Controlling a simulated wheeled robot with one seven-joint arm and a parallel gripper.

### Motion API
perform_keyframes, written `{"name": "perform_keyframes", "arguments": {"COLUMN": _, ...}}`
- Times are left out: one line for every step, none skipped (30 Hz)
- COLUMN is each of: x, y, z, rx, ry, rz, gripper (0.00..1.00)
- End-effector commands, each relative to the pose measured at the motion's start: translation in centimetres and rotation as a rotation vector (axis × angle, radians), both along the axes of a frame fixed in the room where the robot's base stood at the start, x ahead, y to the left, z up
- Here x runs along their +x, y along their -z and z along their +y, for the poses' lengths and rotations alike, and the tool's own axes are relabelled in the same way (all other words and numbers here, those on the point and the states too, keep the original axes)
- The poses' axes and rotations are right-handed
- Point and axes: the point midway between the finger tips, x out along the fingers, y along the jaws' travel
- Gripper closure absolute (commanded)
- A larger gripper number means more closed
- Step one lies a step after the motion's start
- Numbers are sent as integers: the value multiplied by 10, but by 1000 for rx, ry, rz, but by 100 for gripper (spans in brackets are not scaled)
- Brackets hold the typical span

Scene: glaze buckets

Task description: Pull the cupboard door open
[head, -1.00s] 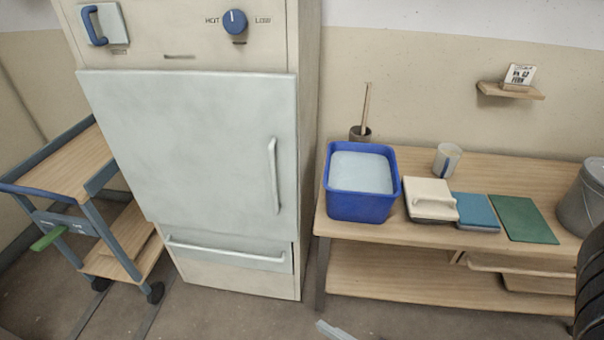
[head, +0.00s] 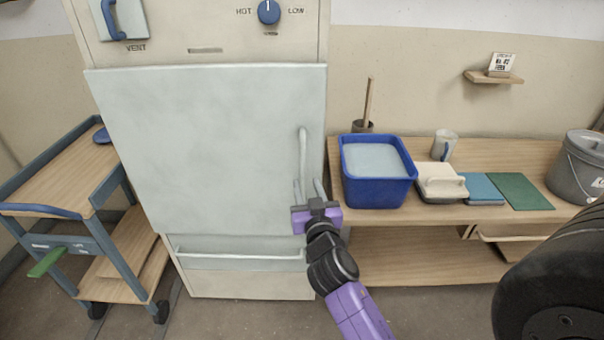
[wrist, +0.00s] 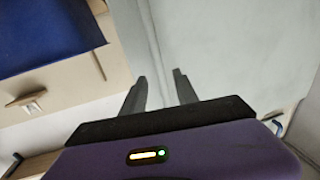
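The cupboard door (head: 200,150) is a large pale grey panel, shut flush in the cream cabinet. Its upright white handle (head: 302,150) is near the door's right edge; it also shows in the wrist view (wrist: 150,35). My gripper (head: 308,190) is in front of the door at the handle's lower end. In the wrist view, my two dark fingers (wrist: 160,85) are spread apart with nothing gripped between them.
A drawer with a horizontal bar (head: 240,255) is below the door. A wooden bench (head: 430,225) with a blue basin (head: 376,190) and tiles stands close at the right. A trolley (head: 60,185) stands left. Floor shows in front.

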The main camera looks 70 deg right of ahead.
Motion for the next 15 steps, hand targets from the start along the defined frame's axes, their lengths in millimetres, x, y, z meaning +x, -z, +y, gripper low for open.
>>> {"name": "perform_keyframes", "arguments": {"x": 4, "y": -3, "z": -6, "rx": -1, "ry": 0, "rz": -1, "gripper": 64}}
{"name": "perform_keyframes", "arguments": {"x": 7, "y": -4, "z": -10, "rx": -1, "ry": 0, "rz": -1, "gripper": 64}}
{"name": "perform_keyframes", "arguments": {"x": 10, "y": -4, "z": -16, "rx": -2, "ry": 0, "rz": -1, "gripper": 64}}
{"name": "perform_keyframes", "arguments": {"x": 13, "y": -4, "z": -20, "rx": -2, "ry": -1, "rz": 0, "gripper": 64}}
{"name": "perform_keyframes", "arguments": {"x": 16, "y": -3, "z": -23, "rx": -1, "ry": -1, "rz": 0, "gripper": 64}}
{"name": "perform_keyframes", "arguments": {"x": 20, "y": -4, "z": -29, "rx": -1, "ry": -1, "rz": 0, "gripper": 64}}
{"name": "perform_keyframes", "arguments": {"x": 22, "y": -3, "z": -32, "rx": -1, "ry": -1, "rz": -1, "gripper": 64}}
{"name": "perform_keyframes", "arguments": {"x": 24, "y": -3, "z": -35, "rx": 0, "ry": -2, "rz": 0, "gripper": 64}}
{"name": "perform_keyframes", "arguments": {"x": 27, "y": -3, "z": -40, "rx": 0, "ry": -2, "rz": -1, "gripper": 64}}
{"name": "perform_keyframes", "arguments": {"x": 29, "y": -2, "z": -42, "rx": 0, "ry": -3, "rz": 0, "gripper": 64}}
{"name": "perform_keyframes", "arguments": {"x": 31, "y": -2, "z": -45, "rx": -1, "ry": -3, "rz": -1, "gripper": 64}}
{"name": "perform_keyframes", "arguments": {"x": 33, "y": -2, "z": -48, "rx": -1, "ry": -3, "rz": -1, "gripper": 64}}
{"name": "perform_keyframes", "arguments": {"x": 34, "y": -2, "z": -50, "rx": 0, "ry": -3, "rz": 0, "gripper": 64}}
{"name": "perform_keyframes", "arguments": {"x": 35, "y": -1, "z": -51, "rx": 0, "ry": -3, "rz": 0, "gripper": 64}}
{"name": "perform_keyframes", "arguments": {"x": 36, "y": -1, "z": -52, "rx": 0, "ry": -2, "rz": 0, "gripper": 64}}
